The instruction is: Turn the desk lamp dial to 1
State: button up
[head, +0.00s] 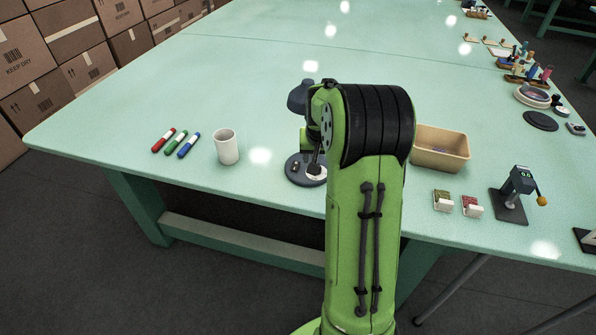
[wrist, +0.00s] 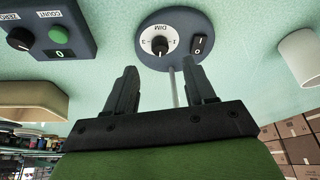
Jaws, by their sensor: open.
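The desk lamp has a round dark base (head: 293,172) near the table's front edge in the head view, with its lamp head (head: 298,98) above; my arm hides part of it. In the wrist view the lamp base (wrist: 182,62) carries a black dial knob (wrist: 160,46) on a white plate marked DIM, 1 and 3. I cannot tell surely which mark the knob points to. My gripper (wrist: 163,78) is open and empty, its fingers apart and just short of the dial in the picture.
A white mug (head: 227,146) and several markers (head: 176,143) lie left of the lamp. A tan bin (head: 441,148) stands to the right. A box (wrist: 75,18) with ZERO knob and green COUNT button is near the lamp in the wrist view.

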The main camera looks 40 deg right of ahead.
jog(key=shift+w+d+f, duration=0.1)
jog(key=shift+w+f, duration=0.2)
jog(key=shift+f, duration=0.05)
jog(key=b+x, duration=0.2)
jog(key=x, duration=0.5)
jog(key=shift+s, duration=0.15)
jog(key=shift+c, duration=0.3)
grip_shut()
